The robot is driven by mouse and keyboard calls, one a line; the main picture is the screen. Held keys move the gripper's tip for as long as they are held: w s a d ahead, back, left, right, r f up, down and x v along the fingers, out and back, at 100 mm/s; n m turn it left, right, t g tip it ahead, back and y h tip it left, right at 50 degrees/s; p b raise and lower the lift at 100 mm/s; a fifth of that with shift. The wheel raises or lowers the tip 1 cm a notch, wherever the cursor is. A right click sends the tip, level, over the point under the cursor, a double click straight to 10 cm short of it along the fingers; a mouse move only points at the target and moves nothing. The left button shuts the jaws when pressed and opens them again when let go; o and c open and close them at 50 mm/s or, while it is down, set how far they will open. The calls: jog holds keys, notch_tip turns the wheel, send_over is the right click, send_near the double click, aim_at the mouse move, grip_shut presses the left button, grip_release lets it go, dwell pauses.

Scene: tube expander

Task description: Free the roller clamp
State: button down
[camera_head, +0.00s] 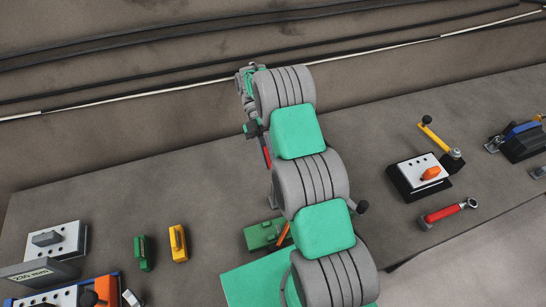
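I cannot tell for certain which thing is the roller clamp. My grey and green arm rises through the middle of the view and hides part of the table. My gripper (252,129) seems to be the small dark part left of the arm, mostly hidden; its fingers cannot be made out. A thin red part (265,155) shows just below it, partly behind the arm; whether they touch is unclear. A green block (262,235) with an orange lever (283,234) lies lower down, left of the arm, partly covered by it.
On the right are a black-and-white fixture (418,176) with an orange knob, a yellow-handled lever (433,133), a red-handled tool (444,214) and a blue-black device (522,140). On the left are green (141,252) and yellow (178,243) pieces and white hole blocks (57,242). The table's back left is clear.

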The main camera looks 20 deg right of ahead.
jog(key=c, duration=1.3)
grip_release()
jog(key=shift+a, duration=0.1)
jog(key=shift+r, duration=0.25)
jog(key=r, duration=0.1)
jog(key=r+b, duration=0.1)
jog(key=r, duration=0.1)
jog(key=shift+s, duration=0.2)
jog(key=s+a+r+b, duration=0.1)
jog(key=s+r+b, duration=0.1)
jog(key=s+r, duration=0.7)
jog(key=s, duration=0.4)
jog(key=shift+s+a+r, duration=0.15)
jog(key=shift+s+r, duration=0.05)
jog(key=shift+s, duration=0.15)
